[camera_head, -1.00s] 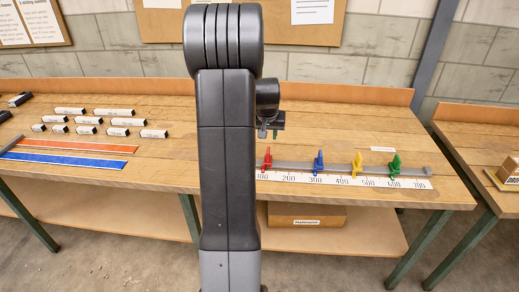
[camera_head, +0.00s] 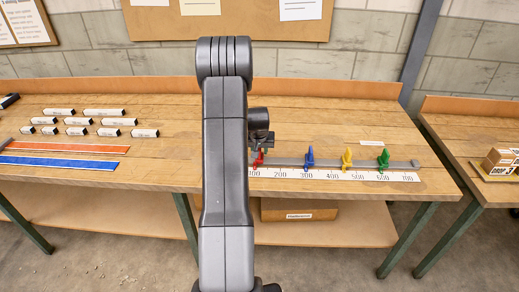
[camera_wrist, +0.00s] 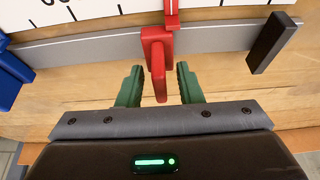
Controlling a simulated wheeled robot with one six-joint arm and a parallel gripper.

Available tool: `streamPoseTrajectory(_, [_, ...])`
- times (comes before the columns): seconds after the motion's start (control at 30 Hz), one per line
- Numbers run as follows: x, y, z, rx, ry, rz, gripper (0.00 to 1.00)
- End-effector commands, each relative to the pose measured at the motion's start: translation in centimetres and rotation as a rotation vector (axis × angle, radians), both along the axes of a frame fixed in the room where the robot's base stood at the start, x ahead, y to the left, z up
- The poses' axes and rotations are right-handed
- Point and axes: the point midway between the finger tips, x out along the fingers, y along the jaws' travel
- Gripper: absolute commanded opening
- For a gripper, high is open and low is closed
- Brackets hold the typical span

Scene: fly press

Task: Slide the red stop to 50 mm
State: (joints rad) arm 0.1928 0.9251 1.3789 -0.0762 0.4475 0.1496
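The gripper is open, with a gap on each side of the handle; no contact shows. The white scale strip (camera_head: 345,176) runs along the rail. Its low end, left of 100, is hidden behind my arm in the head view.
Blue (camera_head: 309,157), yellow (camera_head: 347,158) and green (camera_head: 383,158) stops stand farther right on the rail. A black end block (camera_wrist: 273,43) is right of the red stop in the wrist view. Several labelled blocks (camera_head: 103,112) and orange and blue strips (camera_head: 60,162) lie on the left.

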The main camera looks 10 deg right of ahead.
Motion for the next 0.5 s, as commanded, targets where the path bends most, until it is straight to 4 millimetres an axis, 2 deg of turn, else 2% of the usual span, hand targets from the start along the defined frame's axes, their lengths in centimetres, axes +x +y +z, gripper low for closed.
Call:
streamPoseTrajectory(0.27, [0.06, -0.02, -0.16, 0.000, 0.000, 0.000, 0.33])
streamPoseTrajectory(0.43, [0.06, -0.02, -0.15, 0.000, 0.000, 0.000, 0.03])
streamPoseTrajectory(0.5, [0.06, -0.02, -0.14, 0.000, 0.000, 0.000, 0.00])
